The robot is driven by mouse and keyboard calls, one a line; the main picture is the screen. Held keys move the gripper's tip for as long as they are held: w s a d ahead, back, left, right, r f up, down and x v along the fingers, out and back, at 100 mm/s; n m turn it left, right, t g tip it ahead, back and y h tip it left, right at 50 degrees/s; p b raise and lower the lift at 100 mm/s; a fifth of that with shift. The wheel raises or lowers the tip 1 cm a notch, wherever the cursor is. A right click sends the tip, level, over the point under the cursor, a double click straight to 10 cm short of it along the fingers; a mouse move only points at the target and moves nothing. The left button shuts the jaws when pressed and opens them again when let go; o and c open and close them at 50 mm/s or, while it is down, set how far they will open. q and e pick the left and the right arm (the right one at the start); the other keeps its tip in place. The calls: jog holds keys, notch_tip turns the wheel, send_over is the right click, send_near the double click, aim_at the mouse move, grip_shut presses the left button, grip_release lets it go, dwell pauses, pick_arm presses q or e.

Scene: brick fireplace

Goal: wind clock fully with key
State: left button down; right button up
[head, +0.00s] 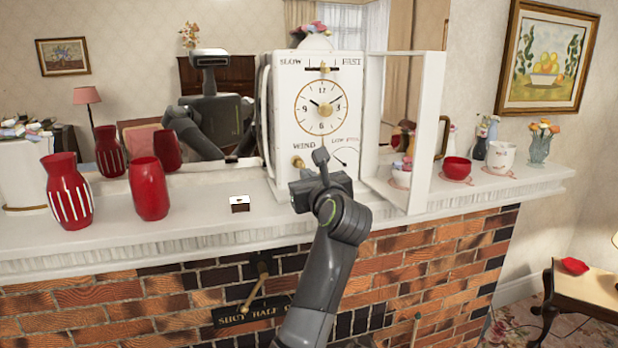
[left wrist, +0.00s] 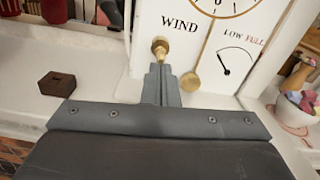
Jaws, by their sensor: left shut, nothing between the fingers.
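The white clock (head: 345,85) stands on the mantel, its framed door (head: 427,130) swung open to the right. A brass piece (left wrist: 160,47), perhaps the key, sticks out under the word WIND; it also shows in the head view (head: 298,162). The LOW/FULL dial (left wrist: 236,62) has its needle toward the LOW side. My left gripper (head: 320,158) is in front of the clock's lower face. In the left wrist view its closed fingers (left wrist: 158,78) are empty, with the tips just below the brass piece; whether they touch it is unclear. My right gripper is out of view.
A small brown block (left wrist: 57,83) with a slot sits on the mantel left of the clock. Red vases (head: 150,190) stand further left. A red bowl (head: 457,169) and a white cup (head: 500,156) stand right of the door. A brass pendulum disc (left wrist: 190,82) hangs low on the clock.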

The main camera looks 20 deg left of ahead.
pick_arm(q)
jog(key=shift+w+a, duration=0.2)
jog(key=shift+w, duration=0.05)
jog(key=shift+s+d, duration=0.1)
